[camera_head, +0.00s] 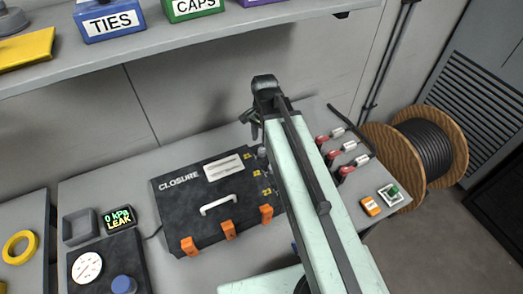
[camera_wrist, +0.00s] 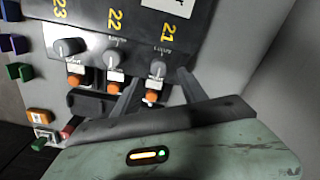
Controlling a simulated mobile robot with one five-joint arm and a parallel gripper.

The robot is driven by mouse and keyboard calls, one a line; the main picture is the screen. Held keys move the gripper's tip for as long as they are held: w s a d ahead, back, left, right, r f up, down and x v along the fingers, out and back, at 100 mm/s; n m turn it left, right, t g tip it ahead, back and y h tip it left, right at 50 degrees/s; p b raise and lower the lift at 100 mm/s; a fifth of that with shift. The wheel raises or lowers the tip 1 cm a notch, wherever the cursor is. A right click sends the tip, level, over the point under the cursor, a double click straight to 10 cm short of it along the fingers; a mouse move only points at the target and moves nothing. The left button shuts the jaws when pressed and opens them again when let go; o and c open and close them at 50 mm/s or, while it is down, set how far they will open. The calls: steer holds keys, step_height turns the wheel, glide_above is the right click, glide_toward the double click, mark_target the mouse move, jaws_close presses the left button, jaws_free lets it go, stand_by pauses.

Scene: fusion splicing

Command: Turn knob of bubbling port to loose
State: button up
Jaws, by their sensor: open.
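The black CLOSURE case (camera_head: 185,218) sits on the bench, with yellow port numbers on its right side. In the wrist view, that panel carries three grey knobs: knob 23 (camera_wrist: 69,46), knob 22 (camera_wrist: 113,57) and knob 21 (camera_wrist: 158,69). An orange-tipped port fitting with a white label shows below each knob. No bubbles are clear to me, so I cannot tell which port is bubbling. My gripper (camera_wrist: 160,76) is open and empty. Its dark fingers show on either side of knob 21 in the picture; contact cannot be told. In the head view my arm hides part of the panel.
A small display (camera_head: 119,219) reads "0 kPa LEAK", beside a round gauge (camera_head: 88,267) and blue knob (camera_head: 123,285). Several red-handled clamps (camera_head: 346,172) stand right of my arm. A cable reel (camera_head: 428,150) stands beyond the bench. A shelf (camera_head: 150,60) with bins overhangs the back.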

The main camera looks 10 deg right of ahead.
mark_target(262, 149)
step_height(262, 149, down, 6)
steer(key=b, duration=0.4)
steer(key=shift+r, duration=0.4)
jaws_close()
